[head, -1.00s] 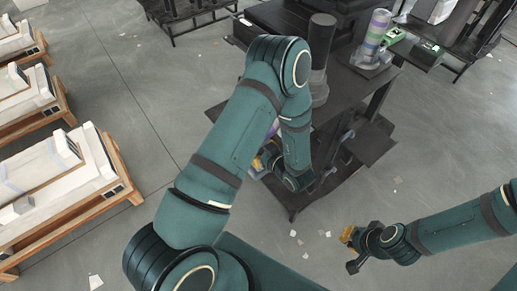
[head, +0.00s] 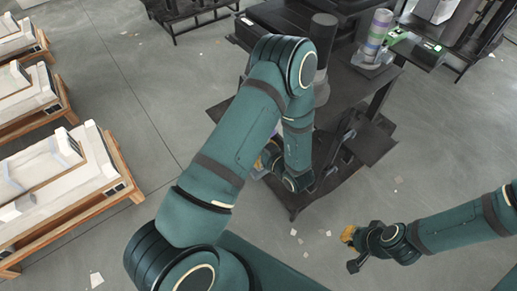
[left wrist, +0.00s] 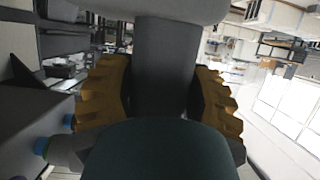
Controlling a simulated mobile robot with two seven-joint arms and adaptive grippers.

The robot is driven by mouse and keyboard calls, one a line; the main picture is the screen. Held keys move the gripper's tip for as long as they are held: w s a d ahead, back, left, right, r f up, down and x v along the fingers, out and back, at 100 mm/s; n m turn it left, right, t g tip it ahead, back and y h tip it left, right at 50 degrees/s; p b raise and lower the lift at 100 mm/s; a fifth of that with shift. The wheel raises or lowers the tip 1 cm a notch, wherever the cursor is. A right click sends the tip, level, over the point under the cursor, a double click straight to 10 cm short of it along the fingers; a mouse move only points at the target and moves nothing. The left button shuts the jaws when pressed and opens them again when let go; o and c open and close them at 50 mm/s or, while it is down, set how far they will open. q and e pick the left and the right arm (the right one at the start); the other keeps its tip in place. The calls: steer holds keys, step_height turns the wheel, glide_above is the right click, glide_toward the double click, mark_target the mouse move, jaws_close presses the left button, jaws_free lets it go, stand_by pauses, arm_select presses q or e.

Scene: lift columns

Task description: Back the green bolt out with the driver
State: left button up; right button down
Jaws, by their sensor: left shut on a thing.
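My left gripper (left wrist: 160,95) has its ridged orange fingers on either side of a thick grey cylinder, apparently the driver (left wrist: 165,60), and is shut on it. A dark green rounded part fills the bottom of the left wrist view. In the head view this gripper (head: 266,158) is low beside the dark stand, mostly behind my arm, and the driver cannot be made out there. The green bolt cannot be made out in either view. My right gripper (head: 350,251) is apart from the stand, over the floor, with fingers spread and nothing seen between them.
The dark stand (head: 372,143) has shelves and a dark upright column (head: 320,50). A banded purple and green cylinder (head: 377,35) stands on its top. Wooden pallets with white loads (head: 60,175) line the left. Grey floor (head: 150,80) between is mostly clear.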

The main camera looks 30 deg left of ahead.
arm_select(q)
steer(key=shift+w+d+r, duration=0.1)
steer(key=shift+w+r, duration=0.05)
steer(key=shift+s+a, duration=0.35)
steer(key=shift+s, duration=0.45)
steer(key=shift+s+a, duration=0.35)
steer(key=shift+s, duration=0.45)
steer(key=shift+s+a, duration=0.35)
steer(key=shift+s, duration=0.45)
steer(key=shift+s, duration=0.1)
steer(key=shift+s+a, duration=0.4)
steer(key=shift+s, duration=0.5)
steer(key=shift+s+a, duration=0.4)
steer(key=shift+s, duration=0.45)
steer(key=shift+d, duration=0.15)
